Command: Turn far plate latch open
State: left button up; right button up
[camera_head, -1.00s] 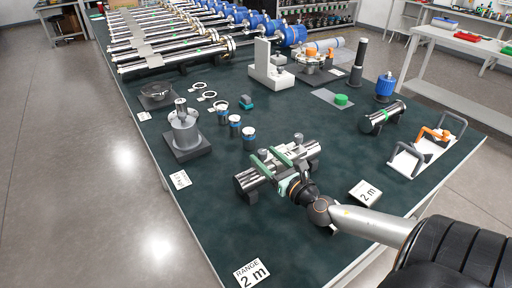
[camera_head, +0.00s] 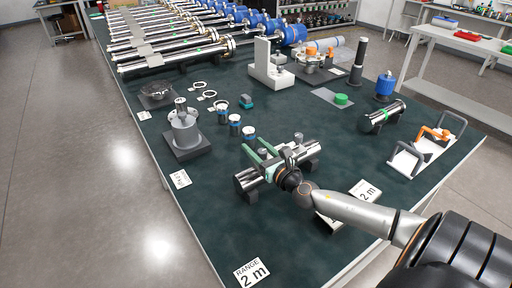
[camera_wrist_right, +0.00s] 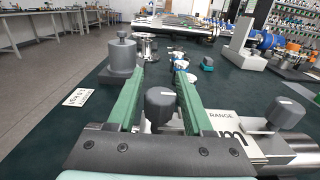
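A silver cylinder assembly (camera_head: 302,155) lies on dark supports on the green table, with dark knobs on top. One knob (camera_wrist_right: 161,108) stands between the fingers of my right gripper (camera_head: 255,147) in the wrist view. A second knob (camera_wrist_right: 285,114) is to its right, and also shows in the head view (camera_head: 298,138). My right gripper has two green fingers set apart, one on each side of the first knob; I cannot tell whether they touch it. The frames do not make clear which knob is the far plate latch. My left gripper is out of view.
A grey flanged fixture (camera_head: 184,128) stands to the left, with several small cups (camera_head: 235,125) behind the cylinder. A white label marked RANGE (camera_wrist_right: 235,130) shows beside the fingers. Another silver cylinder (camera_head: 384,117) and a white tray with handles (camera_head: 407,163) are at the right.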

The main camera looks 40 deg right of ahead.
grip_shut()
dwell(0.4)
